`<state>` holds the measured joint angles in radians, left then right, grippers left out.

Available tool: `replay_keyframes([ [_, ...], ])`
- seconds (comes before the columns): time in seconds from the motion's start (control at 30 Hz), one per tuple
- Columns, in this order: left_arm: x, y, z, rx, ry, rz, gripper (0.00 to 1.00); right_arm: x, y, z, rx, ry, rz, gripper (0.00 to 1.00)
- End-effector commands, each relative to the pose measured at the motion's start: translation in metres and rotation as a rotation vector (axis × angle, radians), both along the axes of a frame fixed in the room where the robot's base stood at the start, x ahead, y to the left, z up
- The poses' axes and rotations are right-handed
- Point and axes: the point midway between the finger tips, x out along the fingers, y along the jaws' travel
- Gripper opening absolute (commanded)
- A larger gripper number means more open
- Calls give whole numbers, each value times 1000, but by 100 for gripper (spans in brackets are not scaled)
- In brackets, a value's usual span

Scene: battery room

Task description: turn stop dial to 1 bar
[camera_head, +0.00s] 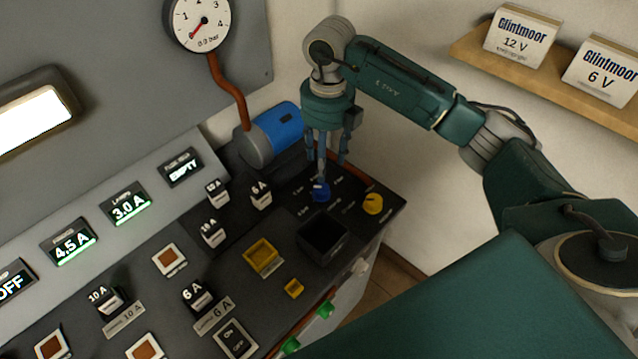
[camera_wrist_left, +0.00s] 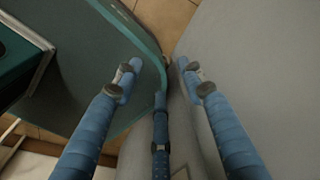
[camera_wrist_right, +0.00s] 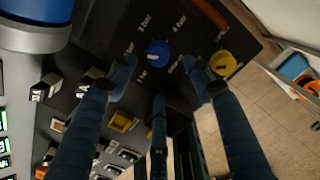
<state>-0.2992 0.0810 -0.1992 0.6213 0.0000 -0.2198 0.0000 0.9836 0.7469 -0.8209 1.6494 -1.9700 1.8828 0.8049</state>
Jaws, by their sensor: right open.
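The blue dial (camera_head: 320,191) stands on the dark panel at the right end of the bench, with printed bar labels around it. It also shows in the right wrist view (camera_wrist_right: 157,54), between and just beyond my fingertips. Its pointer setting is too small to tell. My right gripper (camera_head: 323,172) points down right above the dial, its fingers open and apart; it also shows in the right wrist view (camera_wrist_right: 160,82). I cannot tell whether any finger touches the dial. The gauge (camera_head: 201,22) reads 0.0 bar. My left gripper (camera_wrist_left: 158,76) is open and empty, away from the bench.
A yellow knob (camera_head: 373,204) sits right of the blue dial. A blue-ended cylinder (camera_head: 277,133) stands close behind my right gripper. A black open bin (camera_head: 323,238) and a yellow tray (camera_head: 262,257) lie in front. Several labelled blocks and displays fill the bench's left.

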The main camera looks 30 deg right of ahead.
Motion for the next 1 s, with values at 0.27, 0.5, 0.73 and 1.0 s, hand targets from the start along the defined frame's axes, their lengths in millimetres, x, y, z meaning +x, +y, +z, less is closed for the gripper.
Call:
replay_keyframes([
  [0.27, -4, -2, 16, -2, 5, 0, 40, -2, 3, -51, 3, 7, 2, 51],
  [0.5, -4, -2, 24, -2, 5, -1, 40, -1, 5, -86, 4, 2, 4, 51],
  [0.73, -3, -2, 25, -2, 5, -1, 40, 0, 5, -96, 4, -1, 5, 51],
  [1.0, -2, -2, 24, -2, 4, -1, 40, 0, 5, -96, 5, -1, 5, 35],
])
